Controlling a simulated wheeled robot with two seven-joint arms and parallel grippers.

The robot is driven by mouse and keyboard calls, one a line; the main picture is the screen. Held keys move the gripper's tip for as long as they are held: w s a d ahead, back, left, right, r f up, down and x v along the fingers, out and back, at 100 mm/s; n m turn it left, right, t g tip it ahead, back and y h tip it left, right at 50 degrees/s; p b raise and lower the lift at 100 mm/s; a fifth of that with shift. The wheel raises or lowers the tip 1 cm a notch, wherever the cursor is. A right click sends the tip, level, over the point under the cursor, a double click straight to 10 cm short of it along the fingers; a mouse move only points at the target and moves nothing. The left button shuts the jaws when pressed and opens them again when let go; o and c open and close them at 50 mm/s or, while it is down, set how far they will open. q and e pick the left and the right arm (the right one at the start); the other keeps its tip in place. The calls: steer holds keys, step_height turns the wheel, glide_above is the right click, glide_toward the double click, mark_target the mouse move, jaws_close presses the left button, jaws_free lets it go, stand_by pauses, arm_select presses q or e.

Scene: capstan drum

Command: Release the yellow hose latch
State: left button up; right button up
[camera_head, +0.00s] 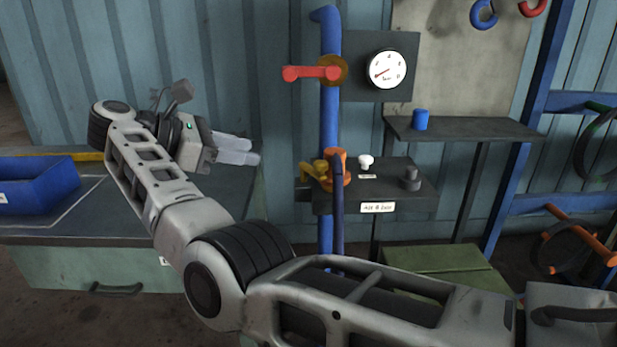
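The yellow latch (315,170) sits on the left side of an orange coupling (338,180) at the blue vertical pipe (330,120). A dark blue hose (338,225) hangs down from the coupling. My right gripper (245,152) is left of the latch and apart from it, with its pale fingers pointing right toward it. The two fingers overlap in this view, so I cannot tell whether they are open or shut. I see nothing held between them. My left gripper is not in view.
A red-handled valve (312,73) and a gauge (386,70) are above the latch. A small dark shelf (400,200) with a white knob (366,162) and a dark knob (410,179) is to its right. A blue bin (35,187) stands on the left bench.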

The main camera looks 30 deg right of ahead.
mark_target(312, 174)
steer(key=x, duration=1.4)
steer(key=shift+d+f+b, duration=0.2)
steer(key=shift+d+b, duration=0.05)
steer(key=shift+b, duration=0.15)
steer(key=shift+s, duration=0.1)
jaws_close()
